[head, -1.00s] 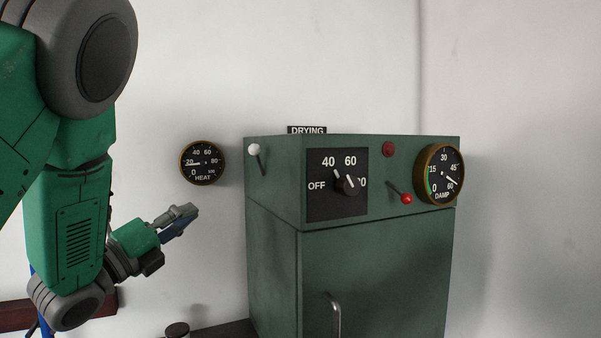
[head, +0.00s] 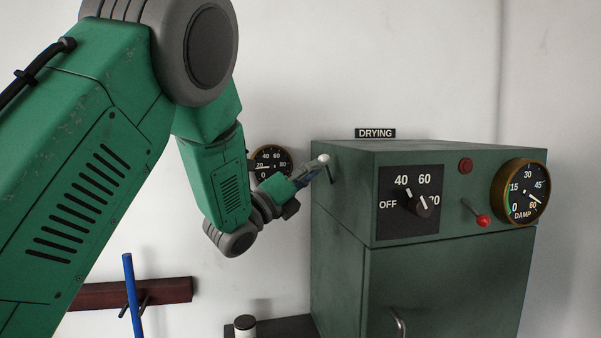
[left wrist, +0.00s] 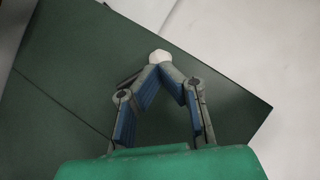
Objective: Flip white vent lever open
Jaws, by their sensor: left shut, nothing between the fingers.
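The white vent lever (head: 324,159) is on the left side of the green drying cabinet, with its white knob at the top of a short stem. In the left wrist view its white knob (left wrist: 160,57) shows just beyond the fingertips. My left gripper (head: 318,166) is at the lever, its tips close to the knob and stem. In the left wrist view the left gripper (left wrist: 159,68) has its fingertips together with nothing visible between them. I cannot tell whether the tips touch the lever. My right gripper is not in view.
The green cabinet (head: 450,275) carries a black dial (head: 409,203), a red-tipped lever (head: 482,220), a red button (head: 466,166) and a damp gauge (head: 521,191). A heat gauge (head: 270,160) on the wall is partly behind my arm.

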